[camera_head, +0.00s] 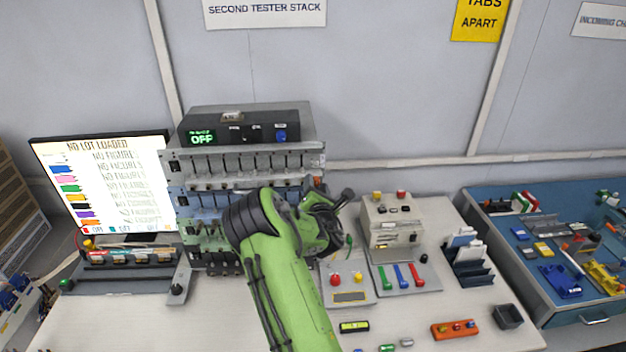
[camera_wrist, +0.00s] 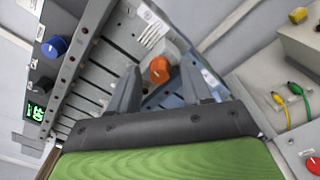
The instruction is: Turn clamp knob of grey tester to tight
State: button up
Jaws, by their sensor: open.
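The grey tester (camera_head: 245,163) is the upper slotted tier of the stack, under the black display box. In the wrist view its slotted face (camera_wrist: 98,75) runs at a slant. An orange knob (camera_wrist: 160,70) on a pale mount shows near its end, close to the blue tier (camera_wrist: 205,80); I take it as the clamp knob. My gripper (camera_wrist: 158,82) is open, with one finger on each side of the knob in this view. I cannot tell whether they touch it.
The display box (camera_head: 240,127) reads OFF and has a blue knob. A blue tier (camera_head: 205,200) and a green tier lie below the grey one. A beige instrument (camera_head: 392,222) stands right of my arm. A monitor (camera_head: 105,185) stands left.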

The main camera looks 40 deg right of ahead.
jog(key=shift+s+a+r, duration=0.15)
jog(key=shift+s+a, duration=0.05)
jog(key=shift+s, duration=0.15)
jog(key=shift+c, duration=0.2)
jog(key=shift+w+d, duration=0.1)
jog(key=shift+w, duration=0.1)
grip_shut()
